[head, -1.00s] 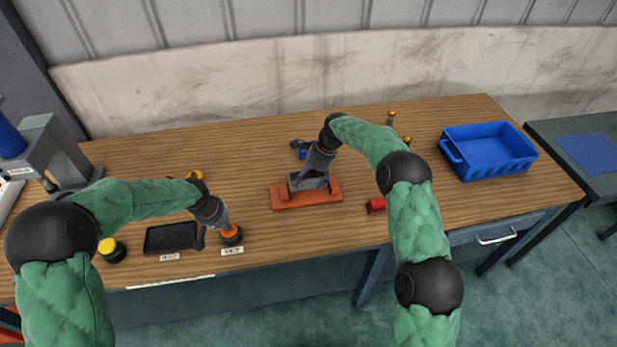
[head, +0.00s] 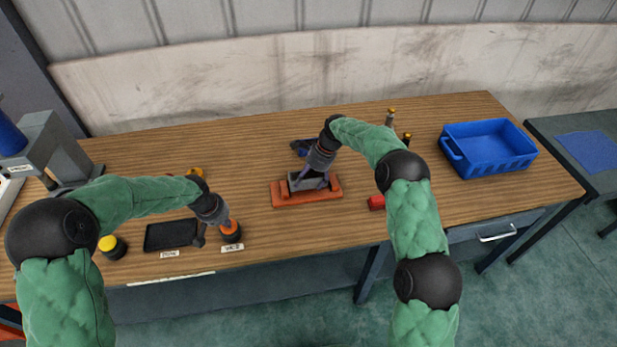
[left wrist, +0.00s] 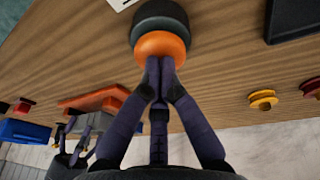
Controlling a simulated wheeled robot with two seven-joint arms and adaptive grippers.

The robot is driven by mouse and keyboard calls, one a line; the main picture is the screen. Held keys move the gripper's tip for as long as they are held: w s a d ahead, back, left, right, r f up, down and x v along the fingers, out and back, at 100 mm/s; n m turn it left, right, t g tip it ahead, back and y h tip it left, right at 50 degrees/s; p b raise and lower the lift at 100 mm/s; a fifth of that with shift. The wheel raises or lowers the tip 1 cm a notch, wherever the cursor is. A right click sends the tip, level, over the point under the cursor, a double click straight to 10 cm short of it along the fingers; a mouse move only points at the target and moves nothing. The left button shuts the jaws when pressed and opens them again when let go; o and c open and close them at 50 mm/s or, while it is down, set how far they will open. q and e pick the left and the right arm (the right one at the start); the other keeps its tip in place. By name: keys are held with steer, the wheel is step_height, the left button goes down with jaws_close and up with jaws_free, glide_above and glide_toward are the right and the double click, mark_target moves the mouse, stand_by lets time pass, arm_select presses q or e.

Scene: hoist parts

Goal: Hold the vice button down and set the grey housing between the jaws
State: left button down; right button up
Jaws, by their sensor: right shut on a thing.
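The orange vice button (head: 230,229) sits on a dark round base at the table's front left. My left gripper (head: 216,219) is over it; in the left wrist view its closed fingertips (left wrist: 158,70) touch the orange button dome (left wrist: 162,46). The orange-red vice (head: 291,199) stands mid-table, with grey jaw parts on top. My right gripper (head: 322,177) is over the vice, shut on the grey housing (head: 308,183), which is low at the jaws. The fingers partly hide it, so I cannot tell whether it is seated.
A black tray (head: 171,235) and a yellow-topped button (head: 107,243) are left of the vice button. A red part (head: 376,202) lies right of the vice. A blue bin (head: 489,166) is at the right.

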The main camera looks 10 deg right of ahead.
arm_select(q)
steer(key=shift+s+f, duration=0.2)
steer(key=shift+f, duration=0.05)
arm_select(e)
steer(key=shift+f, duration=1.4)
stand_by(0.6)
steer(key=o, duration=1.4)
